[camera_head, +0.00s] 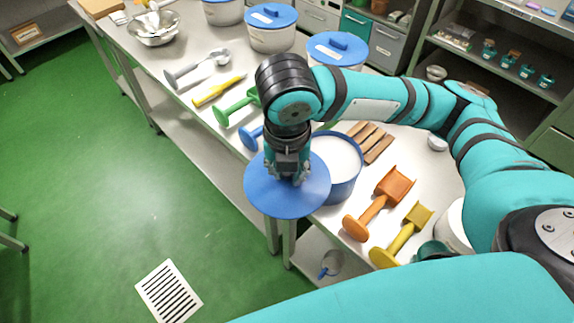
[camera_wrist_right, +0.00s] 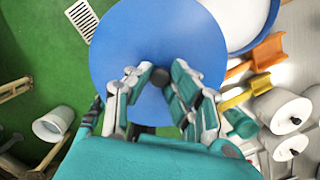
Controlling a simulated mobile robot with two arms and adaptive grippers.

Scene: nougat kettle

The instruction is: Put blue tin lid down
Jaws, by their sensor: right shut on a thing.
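The blue tin lid (camera_head: 262,196) is a flat round disc with a small dark knob (camera_wrist_right: 160,76) at its middle. My right gripper (camera_head: 288,176) is shut on the lid's knob and holds it at the table's front edge; the lid's near part reaches out over the floor. In the wrist view the lid (camera_wrist_right: 160,30) fills the middle, with my right gripper's fingers (camera_wrist_right: 159,78) on either side of the knob. An open blue tin (camera_head: 345,185) with white contents stands just right of the lid. The left gripper is not in view.
Orange (camera_head: 380,205) and yellow (camera_head: 403,238) scoops lie right of the open tin. Brown bars (camera_head: 372,142) lie behind it. Green (camera_head: 235,108) and yellow (camera_head: 220,90) tools lie to the left. Lidded tins (camera_head: 271,28) stand at the back. The white tabletop (camera_head: 185,50) has bare patches at left.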

